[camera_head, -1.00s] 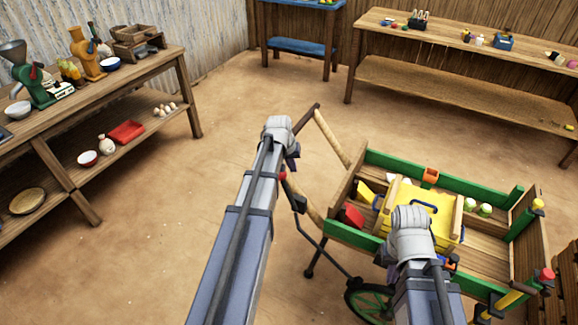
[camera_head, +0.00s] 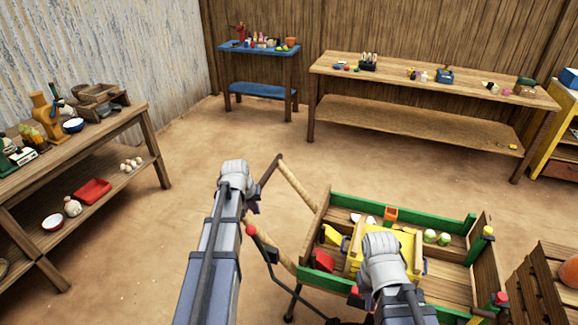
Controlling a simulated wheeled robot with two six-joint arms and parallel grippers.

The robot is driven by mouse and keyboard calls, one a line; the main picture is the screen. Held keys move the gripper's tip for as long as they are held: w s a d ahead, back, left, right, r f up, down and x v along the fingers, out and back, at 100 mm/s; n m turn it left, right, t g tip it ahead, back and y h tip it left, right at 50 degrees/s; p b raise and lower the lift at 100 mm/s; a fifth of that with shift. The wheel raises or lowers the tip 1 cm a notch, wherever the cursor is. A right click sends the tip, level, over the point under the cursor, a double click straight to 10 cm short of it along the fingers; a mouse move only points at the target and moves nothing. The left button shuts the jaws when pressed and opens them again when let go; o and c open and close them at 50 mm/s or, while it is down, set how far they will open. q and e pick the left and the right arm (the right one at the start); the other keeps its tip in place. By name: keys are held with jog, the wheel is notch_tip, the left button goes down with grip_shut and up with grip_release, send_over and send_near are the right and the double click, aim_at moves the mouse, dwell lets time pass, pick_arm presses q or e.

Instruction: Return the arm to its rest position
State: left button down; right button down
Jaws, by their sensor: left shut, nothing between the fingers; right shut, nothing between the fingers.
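My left arm reaches up from the bottom, with its pale wrist over the bare floor left of the cart. My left gripper (camera_head: 252,204) shows only as a small dark part beside that wrist; it is shut and empty. My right arm rises at the lower middle in front of the cart (camera_head: 405,200). My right gripper (camera_head: 358,299) is mostly hidden by its wrist, over the cart's near side; it is shut and empty.
The cart's handle (camera_head: 298,184) runs close to the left wrist. A wooden bench (camera_head: 140,125) stands at left. A blue table (camera_head: 258,50) and a long wooden table (camera_head: 440,85) line the back. A slatted crate (camera_head: 535,285) is at right. The middle floor is clear.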

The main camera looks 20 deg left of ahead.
pick_arm(q)
jog(key=shift+d, duration=0.1)
jog(key=s+d+m+g+y, duration=0.1)
jog(key=s+d+m, duration=0.3)
jog(key=s+d, duration=0.6)
jog(key=s+d+f+m+g+y, duration=0.1)
jog(key=s+d+m+g, duration=0.2)
jog(key=s+d, duration=0.7)
jog(key=d+m, duration=0.1)
jog(key=d, duration=0.7)
jog(key=shift+s, duration=0.35)
